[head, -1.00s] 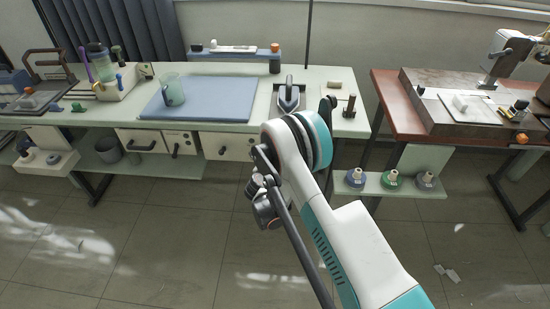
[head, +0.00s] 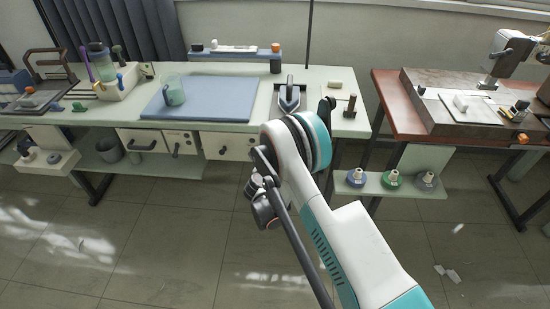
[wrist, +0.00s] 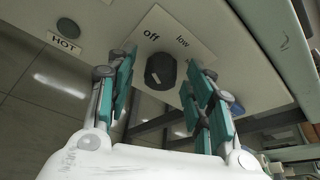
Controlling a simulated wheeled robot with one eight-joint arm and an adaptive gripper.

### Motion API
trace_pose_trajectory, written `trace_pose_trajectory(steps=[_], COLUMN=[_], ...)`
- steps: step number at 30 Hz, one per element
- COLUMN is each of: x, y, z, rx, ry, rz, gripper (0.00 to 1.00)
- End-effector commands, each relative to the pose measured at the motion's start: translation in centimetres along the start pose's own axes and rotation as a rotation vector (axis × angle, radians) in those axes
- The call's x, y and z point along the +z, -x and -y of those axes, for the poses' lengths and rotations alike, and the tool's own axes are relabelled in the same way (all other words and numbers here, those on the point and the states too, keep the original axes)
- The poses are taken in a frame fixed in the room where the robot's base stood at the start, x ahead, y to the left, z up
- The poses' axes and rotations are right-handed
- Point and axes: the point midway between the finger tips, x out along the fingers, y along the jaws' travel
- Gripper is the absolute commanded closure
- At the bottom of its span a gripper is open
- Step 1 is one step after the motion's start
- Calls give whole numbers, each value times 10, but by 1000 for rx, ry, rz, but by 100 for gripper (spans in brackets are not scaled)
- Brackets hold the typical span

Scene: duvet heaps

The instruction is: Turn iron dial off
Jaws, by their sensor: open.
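The black round dial (wrist: 160,71) is on a pale panel in the wrist view, with a white plate (wrist: 172,32) reading "off" and "low" beside it. A small pale mark shows on the dial's face, but I cannot surely tell which label it points to. My gripper (wrist: 160,60) is open, with one teal-padded finger on each side of the dial. Gaps show between the fingers and the dial. In the head view the iron (head: 289,97) stands on the pale bench, and my arm hides the dial and most of my gripper.
A "HOT" label (wrist: 64,43) and a dark round spot (wrist: 68,27) are on the same panel. The bench (head: 230,126) holds a blue mat (head: 215,100) with a cup (head: 173,92). Spools stand on a shelf (head: 405,186) at right. Open floor lies in front.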

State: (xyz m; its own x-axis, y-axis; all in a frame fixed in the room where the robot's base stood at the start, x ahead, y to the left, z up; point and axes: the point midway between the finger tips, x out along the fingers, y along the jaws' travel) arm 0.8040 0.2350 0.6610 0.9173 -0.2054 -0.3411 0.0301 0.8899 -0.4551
Motion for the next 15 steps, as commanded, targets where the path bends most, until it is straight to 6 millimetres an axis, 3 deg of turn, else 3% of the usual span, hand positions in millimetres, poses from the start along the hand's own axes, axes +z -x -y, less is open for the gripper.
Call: trace_pose_trajectory(steps=[5, 15], x=[9, 55], y=[4, 23], z=[5, 31], rx=[0, 0], ry=[0, 0], rz=[0, 0], gripper=[52, 52])
